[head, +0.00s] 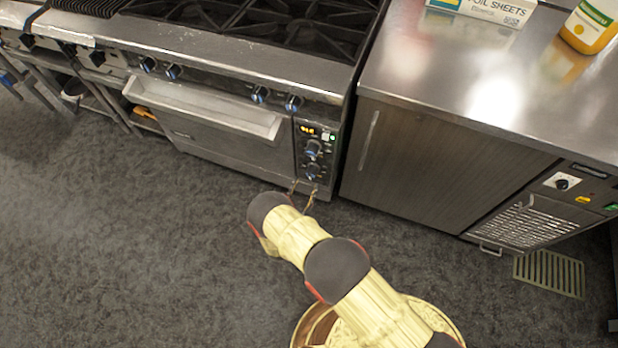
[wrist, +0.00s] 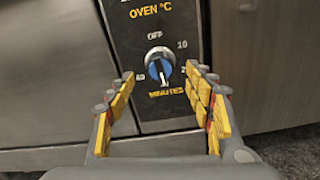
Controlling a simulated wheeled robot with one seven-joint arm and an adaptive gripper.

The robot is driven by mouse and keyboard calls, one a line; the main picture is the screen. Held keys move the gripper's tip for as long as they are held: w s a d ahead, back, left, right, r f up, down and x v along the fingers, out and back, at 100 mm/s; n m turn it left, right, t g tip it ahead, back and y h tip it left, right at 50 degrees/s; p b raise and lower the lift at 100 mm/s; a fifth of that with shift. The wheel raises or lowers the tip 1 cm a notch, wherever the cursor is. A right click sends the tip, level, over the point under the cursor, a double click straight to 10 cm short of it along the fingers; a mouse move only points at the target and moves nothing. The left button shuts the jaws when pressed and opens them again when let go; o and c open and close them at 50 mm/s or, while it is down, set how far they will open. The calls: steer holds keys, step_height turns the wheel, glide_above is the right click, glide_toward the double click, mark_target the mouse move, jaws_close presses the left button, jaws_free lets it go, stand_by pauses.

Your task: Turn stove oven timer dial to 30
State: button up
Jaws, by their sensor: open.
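The stove (head: 230,65) has a black oven control panel at the right of its front, with two dials one above the other. The lower one is the timer dial (head: 312,170), a blue and silver knob. In the wrist view the timer dial (wrist: 159,66) is ringed by OFF at the top, 10 at upper right and MINUTES below; the 30 mark is not readable. I cannot clearly tell where its pointer stands. My gripper (head: 302,190) is just in front of the panel's lower part. In the wrist view its open yellow-padded fingers (wrist: 160,76) flank the dial, apparently without touching it.
The oven door handle (head: 205,110) sticks out left of the panel. The upper dial (head: 313,148) is close above the timer dial. A steel counter cabinet (head: 430,160) stands to the right. The carpeted floor (head: 110,220) is clear at left.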

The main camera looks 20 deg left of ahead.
mark_target(310, 176)
steer(key=shift+w+d+b, duration=0.15)
steer(key=shift+w+b, duration=0.3)
steer(key=shift+w, duration=1.15)
steer(key=shift+w+d+b, duration=0.15)
steer(key=shift+w+b, duration=0.3)
steer(key=shift+w, duration=1.1)
steer(key=shift+c, duration=1.1)
steer(key=c, duration=0.9)
steer(key=shift+m, duration=0.7)
steer(key=shift+c, duration=0.2)
steer(key=o, duration=1.1)
steer(key=shift+o, duration=0.3)
steer(key=s+a, duration=0.1)
steer(key=s, duration=1.1)
